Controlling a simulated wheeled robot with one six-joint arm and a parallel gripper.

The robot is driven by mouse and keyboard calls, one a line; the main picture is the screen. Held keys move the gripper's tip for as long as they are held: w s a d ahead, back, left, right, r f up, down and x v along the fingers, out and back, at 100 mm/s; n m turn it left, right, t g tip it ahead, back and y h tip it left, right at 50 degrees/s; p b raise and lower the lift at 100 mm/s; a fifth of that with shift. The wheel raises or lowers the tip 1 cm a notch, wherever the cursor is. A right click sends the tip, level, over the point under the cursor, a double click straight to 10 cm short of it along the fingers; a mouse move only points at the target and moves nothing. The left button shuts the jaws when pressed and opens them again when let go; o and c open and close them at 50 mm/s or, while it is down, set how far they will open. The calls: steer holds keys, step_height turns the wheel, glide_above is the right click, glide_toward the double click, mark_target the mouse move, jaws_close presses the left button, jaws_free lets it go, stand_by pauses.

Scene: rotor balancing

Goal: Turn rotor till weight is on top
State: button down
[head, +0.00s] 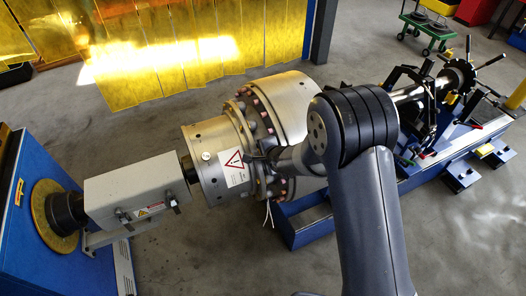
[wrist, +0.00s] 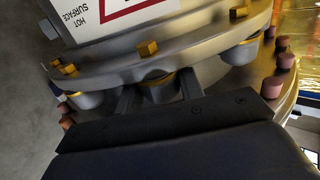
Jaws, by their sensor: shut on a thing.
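The rotor (head: 280,97) is a large metal drum with a stepped flange, lying with its axis roughly level across the middle of the head view. A narrower drum section (head: 201,146) carries a white label (head: 234,167) with a red triangle. Bolts with yellow tips and copper-coloured studs ring the flange. My gripper (head: 262,163) reaches the flange's near side. In the wrist view my gripper (wrist: 158,94) is shut on a grey bolt (wrist: 160,90) under the flange rim (wrist: 200,50). I cannot tell which part is the weight; my arm hides some of the rotor.
A grey drive housing (head: 135,190) joins the rotor's left end to a blue machine (head: 60,250) with a yellow disc. A blue stand (head: 306,222) lies beneath the rotor. More shaft hardware (head: 430,97) stands right. Yellow curtains (head: 170,50) hang behind. Floor in front is clear.

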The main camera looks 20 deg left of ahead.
stand_by(0.3)
steer(key=c, duration=1)
jaws_free()
steer(key=shift+o, duration=0.2)
steer(key=shift+s+d, duration=0.1)
steer(key=v, duration=1)
steer(key=shift+r, duration=0.25)
steer(key=shift+o, duration=0.2)
steer(key=shift+d, duration=0.2)
